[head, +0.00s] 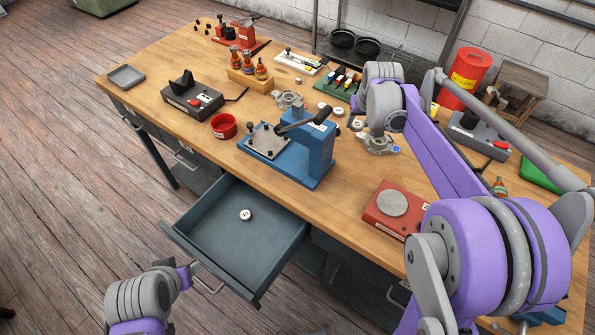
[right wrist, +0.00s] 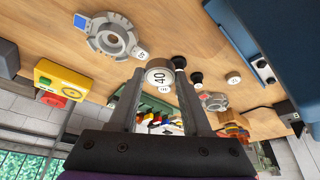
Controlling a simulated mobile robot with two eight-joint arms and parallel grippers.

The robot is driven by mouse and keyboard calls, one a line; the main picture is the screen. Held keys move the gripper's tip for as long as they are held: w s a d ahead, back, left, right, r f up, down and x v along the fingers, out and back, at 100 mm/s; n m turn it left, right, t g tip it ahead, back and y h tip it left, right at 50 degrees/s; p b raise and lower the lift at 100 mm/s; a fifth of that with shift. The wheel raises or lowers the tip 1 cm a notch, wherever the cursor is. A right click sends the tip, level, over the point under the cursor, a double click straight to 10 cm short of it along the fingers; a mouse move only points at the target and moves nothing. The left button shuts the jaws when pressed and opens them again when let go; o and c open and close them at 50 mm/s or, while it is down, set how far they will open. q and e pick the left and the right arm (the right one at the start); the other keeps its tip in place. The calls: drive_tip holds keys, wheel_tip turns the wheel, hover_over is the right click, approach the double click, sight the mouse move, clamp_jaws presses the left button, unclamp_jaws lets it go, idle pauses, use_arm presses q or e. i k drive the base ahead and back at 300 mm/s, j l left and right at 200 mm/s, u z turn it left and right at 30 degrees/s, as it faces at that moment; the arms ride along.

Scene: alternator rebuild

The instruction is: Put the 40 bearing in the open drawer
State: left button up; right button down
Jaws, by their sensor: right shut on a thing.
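The 40 bearing (right wrist: 158,76) is a small round pale piece with "40" on its face. In the right wrist view it sits between the fingertips of my right gripper (right wrist: 160,70), which is shut on it. In the head view my right arm reaches over the back of the bench, and the arm largely hides its fingers. The open drawer (head: 198,233) is grey and pulled out from the bench front. A small round white piece (head: 246,215) lies inside it, its label too small to read. My left gripper (head: 188,272) is by the drawer's front handle, its jaws unclear.
A blue press (head: 318,150) stands on the bench (head: 240,165) behind the drawer. A red cup (head: 223,126), a red device with a round grey plate (head: 392,204) and grey housings (head: 377,143) stand around it. Most of the drawer floor is clear.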

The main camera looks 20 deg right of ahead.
sight(257, 248)
drive_tip(key=j+z, duration=0.15)
drive_tip(key=j, duration=0.3)
drive_tip(key=k+j+z, duration=0.2)
drive_tip(key=j, duration=0.2)
drive_tip(key=j+z, duration=0.15)
drive_tip(key=j, duration=0.3)
